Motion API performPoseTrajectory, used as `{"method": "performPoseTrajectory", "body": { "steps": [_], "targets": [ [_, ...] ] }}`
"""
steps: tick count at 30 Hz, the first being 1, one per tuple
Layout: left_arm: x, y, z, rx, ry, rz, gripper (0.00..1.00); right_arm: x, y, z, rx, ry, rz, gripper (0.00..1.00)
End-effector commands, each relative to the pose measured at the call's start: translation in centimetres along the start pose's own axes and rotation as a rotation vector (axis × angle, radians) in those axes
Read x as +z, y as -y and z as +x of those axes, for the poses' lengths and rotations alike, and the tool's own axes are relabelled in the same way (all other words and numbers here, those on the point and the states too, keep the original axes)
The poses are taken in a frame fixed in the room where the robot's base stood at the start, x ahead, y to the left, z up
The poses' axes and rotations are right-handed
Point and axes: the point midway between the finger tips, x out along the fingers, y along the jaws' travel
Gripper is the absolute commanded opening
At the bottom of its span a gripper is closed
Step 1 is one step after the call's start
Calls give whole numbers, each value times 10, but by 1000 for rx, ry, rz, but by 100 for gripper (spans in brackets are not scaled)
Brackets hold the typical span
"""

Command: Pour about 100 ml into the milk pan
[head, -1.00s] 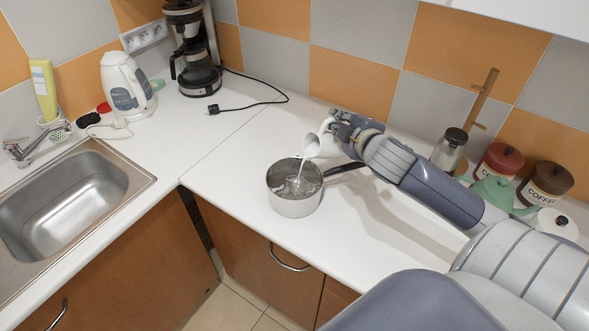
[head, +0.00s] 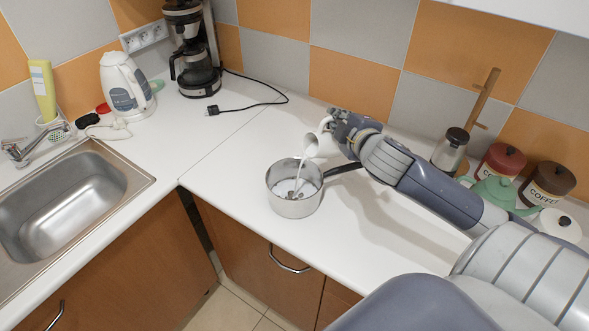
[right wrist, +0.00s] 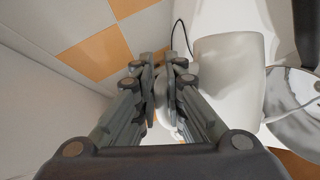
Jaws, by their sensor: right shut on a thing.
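The milk pan (head: 295,206) is a shiny metal saucepan standing on the white counter, its dark handle pointing right toward the back. My right gripper (head: 335,124) is shut on a small white jug (head: 311,146), above the pan's back right side. The jug is steeply tipped, and a thin white stream (head: 300,174) falls from it into the pan. White liquid with dark patches shows inside the pan. In the right wrist view the jug (right wrist: 229,75) is beside the fingers (right wrist: 163,85), and part of the pan (right wrist: 292,112) shows at right. My left gripper is not in view.
A coffee maker (head: 194,60), a kettle (head: 125,86) and a loose black plug (head: 213,110) are at the back left. The sink (head: 75,205) is at left. Canisters (head: 501,160), a glass jar (head: 450,150) and a green teapot (head: 493,190) stand at right.

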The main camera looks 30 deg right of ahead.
Motion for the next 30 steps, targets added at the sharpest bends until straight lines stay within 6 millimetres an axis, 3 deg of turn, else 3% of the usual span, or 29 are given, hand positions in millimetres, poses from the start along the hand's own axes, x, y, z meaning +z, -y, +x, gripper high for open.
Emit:
{"method": "performPoseTrajectory", "body": {
  "steps": [30],
  "targets": [
    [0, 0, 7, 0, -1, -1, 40, -16, -5, -7, 47, 20, -106, 0]
  ]
}}
